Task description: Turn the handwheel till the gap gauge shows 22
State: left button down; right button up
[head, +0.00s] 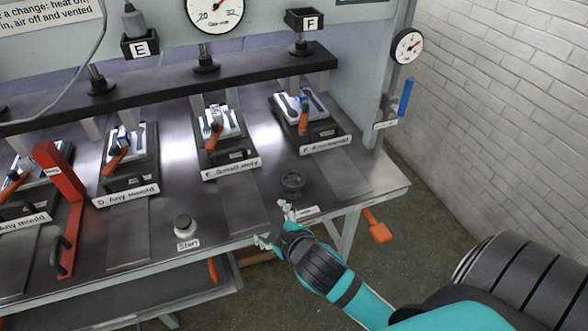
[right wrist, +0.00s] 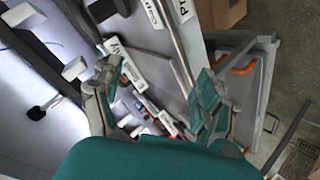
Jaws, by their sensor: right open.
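The handwheel (head: 291,181) is a small dark wheel on the front right of the steel table in the head view. The gap gauge (head: 214,14) is a white dial at the top, marked 20 at left and 32 at right; its top is cut off and I cannot read its value. My right gripper (head: 274,225) is open at the table's front edge, just in front of the handwheel and apart from it. In the right wrist view its two fingers (right wrist: 157,88) are spread with nothing held between them. I cannot make out the handwheel there. My left gripper is not in view.
Mould stations with orange-handled clamps line the press bed under a black bar (head: 180,84). A Start button (head: 184,226) and a red lever (head: 62,190) stand at left. A second gauge (head: 406,46) and blue handle (head: 406,97) are at right. An orange handle (head: 377,226) juts out below the table.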

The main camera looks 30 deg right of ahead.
jog(key=w+a+r+n+t+y, duration=0.45)
jog(key=r+n, duration=0.25)
jog(key=r, duration=0.2)
jog(key=w+a+r+n+t+y, duration=0.3)
jog(key=w+a+r+n+t, duration=0.15)
jog(key=r+n, duration=0.4)
jog(key=a+r+n+g+y, duration=0.4)
jog(key=a+n+g+y, duration=0.3)
jog(key=n+y, duration=0.65)
jog(key=n+g+h, duration=1.3)
jog(key=n+h, duration=0.6)
jog(key=n, duration=0.4)
send_over(297, 171)
notch_tip(297, 171, down, 11)
jog(key=shift+s+d, duration=0.15)
jog(key=shift+f+h, duration=0.25)
jog(key=shift+h, duration=0.05)
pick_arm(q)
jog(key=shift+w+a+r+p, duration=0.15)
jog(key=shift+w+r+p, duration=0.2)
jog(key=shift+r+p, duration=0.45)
pick_arm(e)
jog(key=shift+f, duration=3.45)
